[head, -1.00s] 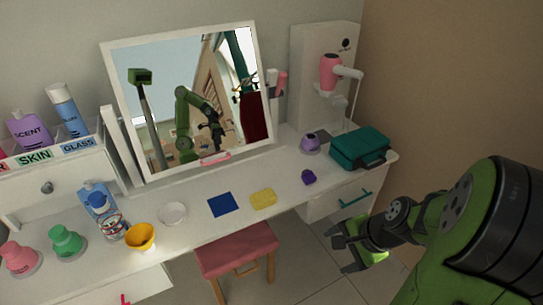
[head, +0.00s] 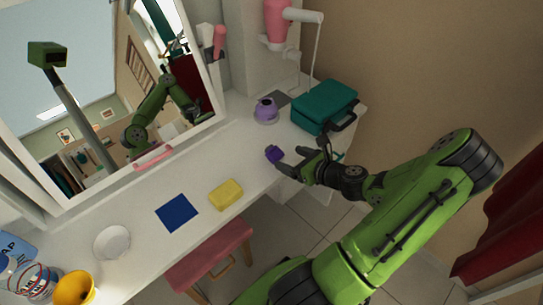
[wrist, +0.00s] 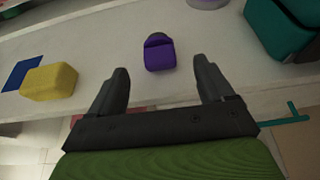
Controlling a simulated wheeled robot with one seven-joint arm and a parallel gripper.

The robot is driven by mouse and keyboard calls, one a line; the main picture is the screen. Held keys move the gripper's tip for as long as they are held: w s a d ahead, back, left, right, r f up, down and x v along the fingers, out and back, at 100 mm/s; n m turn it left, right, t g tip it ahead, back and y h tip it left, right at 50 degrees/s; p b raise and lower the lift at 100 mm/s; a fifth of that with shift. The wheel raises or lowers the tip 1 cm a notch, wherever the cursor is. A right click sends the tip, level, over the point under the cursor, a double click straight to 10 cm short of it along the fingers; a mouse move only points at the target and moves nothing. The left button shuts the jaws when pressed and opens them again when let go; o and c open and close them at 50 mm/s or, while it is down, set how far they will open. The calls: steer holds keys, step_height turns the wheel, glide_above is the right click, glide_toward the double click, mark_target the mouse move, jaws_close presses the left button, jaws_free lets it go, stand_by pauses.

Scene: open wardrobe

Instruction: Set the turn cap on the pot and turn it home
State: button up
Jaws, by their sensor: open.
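The dark purple turn cap (head: 274,154) lies on the white dresser top near its front edge. It also shows in the wrist view (wrist: 159,54), ahead of and between my fingers. The lilac pot (head: 266,112) stands behind the cap, with a dark neck on top; only its lower edge (wrist: 208,3) shows in the wrist view. My gripper (head: 303,164) is open and empty, just to the right of the cap. Its fingers (wrist: 160,76) point toward the cap, apart from it.
A teal case (head: 325,107) stands right of the pot. A yellow sponge-like block (head: 226,194), a blue cloth (head: 177,212) and a white dish (head: 111,243) lie to the left. A mirror (head: 90,100) stands behind, and a pink stool (head: 210,255) stands in front.

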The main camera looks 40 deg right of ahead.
mark_target(276, 153)
steer(key=b+x, duration=0.2)
steer(key=x, duration=0.6)
steer(key=shift+w+a+f+b, duration=0.15)
steer(key=shift+w+b, duration=0.1)
steer(key=shift+b, duration=0.15)
steer(key=shift+s, duration=0.1)
steer(key=shift+c, duration=0.3)
steer(key=c, duration=1)
